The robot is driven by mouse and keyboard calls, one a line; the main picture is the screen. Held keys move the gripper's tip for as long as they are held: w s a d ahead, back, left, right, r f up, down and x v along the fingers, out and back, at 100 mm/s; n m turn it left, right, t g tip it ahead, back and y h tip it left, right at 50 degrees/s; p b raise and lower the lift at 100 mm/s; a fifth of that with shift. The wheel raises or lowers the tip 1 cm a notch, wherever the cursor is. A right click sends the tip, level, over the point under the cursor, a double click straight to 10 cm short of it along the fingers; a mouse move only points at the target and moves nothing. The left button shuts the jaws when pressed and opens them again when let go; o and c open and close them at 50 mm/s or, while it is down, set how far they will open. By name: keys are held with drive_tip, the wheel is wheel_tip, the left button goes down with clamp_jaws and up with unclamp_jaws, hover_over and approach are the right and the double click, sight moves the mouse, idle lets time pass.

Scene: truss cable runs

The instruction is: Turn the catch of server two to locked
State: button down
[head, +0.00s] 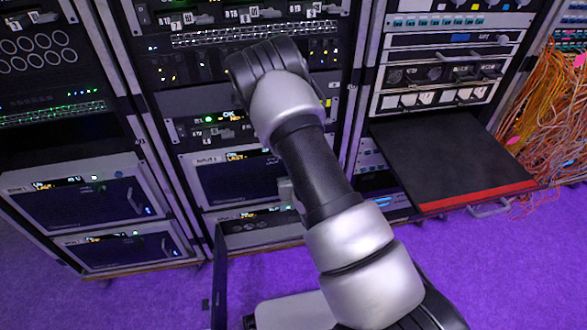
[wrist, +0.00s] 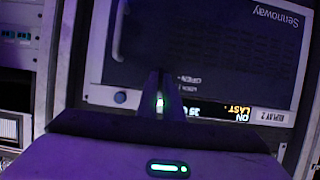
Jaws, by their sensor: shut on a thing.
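Server two (wrist: 210,45) fills the upper part of the wrist view, upside down, with a dark front in a pale frame. A greenish-white glow shows between the fingers. The catch cannot be made out apart from the fingers, which cover that spot. In the head view my arm hides most of the gripper; a grey part shows beside the lower middle rack.
A black shelf with a red front edge (head: 480,196) juts out at right. Orange cables (head: 550,110) hang at far right. Two more servers stand at left. The purple floor (head: 120,300) is clear at front left.

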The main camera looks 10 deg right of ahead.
idle(0.3)
drive_tip(key=c, duration=1.9)
unclamp_jaws()
drive_tip(key=shift+s, duration=0.1)
drive_tip(key=shift+p+v, duration=4.45)
drive_tip(key=shift+v, duration=4.2)
drive_tip(key=shift+r, duration=0.15)
